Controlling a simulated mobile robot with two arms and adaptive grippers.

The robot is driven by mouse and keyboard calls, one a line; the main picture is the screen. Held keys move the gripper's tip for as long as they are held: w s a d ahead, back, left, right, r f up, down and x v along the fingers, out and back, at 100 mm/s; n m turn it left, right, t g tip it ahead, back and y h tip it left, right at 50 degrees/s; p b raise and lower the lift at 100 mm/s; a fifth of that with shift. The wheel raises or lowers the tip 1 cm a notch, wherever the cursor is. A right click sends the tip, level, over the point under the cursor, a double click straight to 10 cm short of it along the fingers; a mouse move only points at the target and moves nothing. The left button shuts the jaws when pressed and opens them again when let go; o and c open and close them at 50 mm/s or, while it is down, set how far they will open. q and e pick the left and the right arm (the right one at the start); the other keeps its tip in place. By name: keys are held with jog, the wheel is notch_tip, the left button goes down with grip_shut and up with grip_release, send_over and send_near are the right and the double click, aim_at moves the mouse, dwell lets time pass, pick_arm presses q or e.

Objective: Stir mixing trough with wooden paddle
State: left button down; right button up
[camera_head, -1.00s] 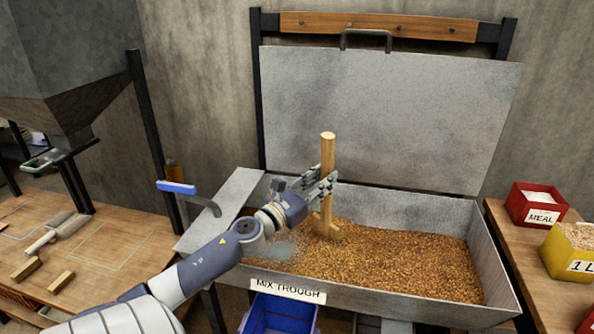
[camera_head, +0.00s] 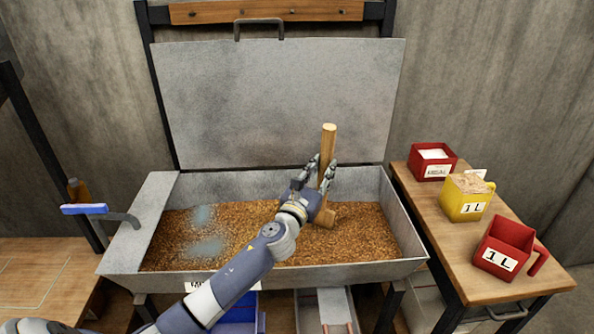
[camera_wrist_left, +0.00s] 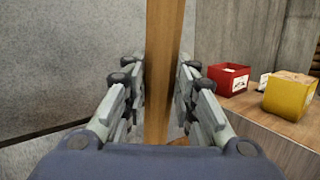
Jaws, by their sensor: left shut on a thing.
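The mixing trough (camera_head: 290,273) is a grey metal box with its lid raised behind it. It holds brown grain (camera_head: 240,232) with a pale bluish-white patch (camera_head: 206,247) on the left side. My left gripper (camera_head: 323,176) is shut on the wooden paddle (camera_head: 329,140), which stands nearly upright in the right half of the trough. The paddle's lower end rests at the grain, partly hidden by my gripper and arm. In the left wrist view the paddle shaft (camera_wrist_left: 160,70) runs between the two fingers. My right gripper is not in view.
A wooden side table (camera_head: 440,240) on the right holds a red meal box (camera_head: 420,165), a yellow 1L scoop (camera_head: 455,205) and a red 1L scoop (camera_head: 520,240). The raised lid (camera_head: 280,100) stands behind the trough. A blue-handled lever (camera_head: 84,209) is at the left.

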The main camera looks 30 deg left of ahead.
pick_arm(q)
jog(key=shift+w+d+b, duration=1.95)
jog(key=shift+w+d, duration=1.55)
jog(key=shift+d, duration=1.7)
notch_tip(320, 180, up, 23)
jog(key=s+a+p, duration=0.1)
jog(key=p, duration=2.2)
jog(key=shift+a+f, duration=0.2)
jog(key=shift+a, duration=0.35)
